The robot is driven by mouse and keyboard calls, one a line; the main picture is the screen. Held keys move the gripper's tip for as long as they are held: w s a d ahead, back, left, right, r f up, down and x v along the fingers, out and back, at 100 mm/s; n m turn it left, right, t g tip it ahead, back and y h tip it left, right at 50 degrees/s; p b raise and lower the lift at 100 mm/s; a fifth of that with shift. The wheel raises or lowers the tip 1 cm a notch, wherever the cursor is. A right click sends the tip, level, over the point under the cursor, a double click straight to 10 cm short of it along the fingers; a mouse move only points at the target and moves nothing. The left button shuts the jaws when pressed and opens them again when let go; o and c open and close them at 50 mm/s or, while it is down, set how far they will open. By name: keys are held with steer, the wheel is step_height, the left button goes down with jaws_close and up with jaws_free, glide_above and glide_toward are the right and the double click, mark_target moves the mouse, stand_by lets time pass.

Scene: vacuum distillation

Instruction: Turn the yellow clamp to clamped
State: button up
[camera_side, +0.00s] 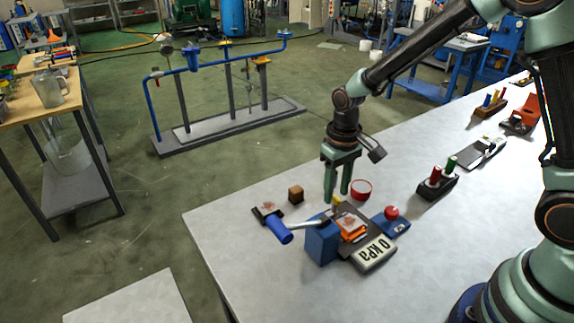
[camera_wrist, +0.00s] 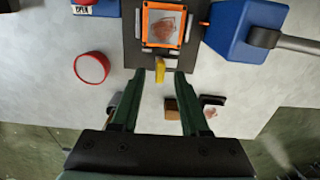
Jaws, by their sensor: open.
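The yellow clamp (camera_wrist: 160,70) is a small upright piece at the edge of a dark plate, below an orange-framed square (camera_wrist: 163,27) in the wrist view. In the side view it shows as a small yellow bit (camera_side: 336,201) by the fingertips. My gripper (camera_wrist: 155,74) is open and empty, with one finger on each side of the clamp and a gap to each. In the side view my gripper (camera_side: 337,197) points down at the plate. Whether the fingertips are level with the clamp is hard to tell.
A blue block (camera_side: 322,242) with a blue-handled lever (camera_side: 276,228) stands beside the plate. A "0 kPa" display (camera_side: 374,253), red knob (camera_side: 391,212), red ring (camera_side: 361,190) and brown cube (camera_side: 296,194) are close by. The wrist view shows an "OPEN" label (camera_wrist: 82,10). The table's front left is clear.

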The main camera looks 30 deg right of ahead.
steer(key=shift+f, duration=0.6)
jaws_close()
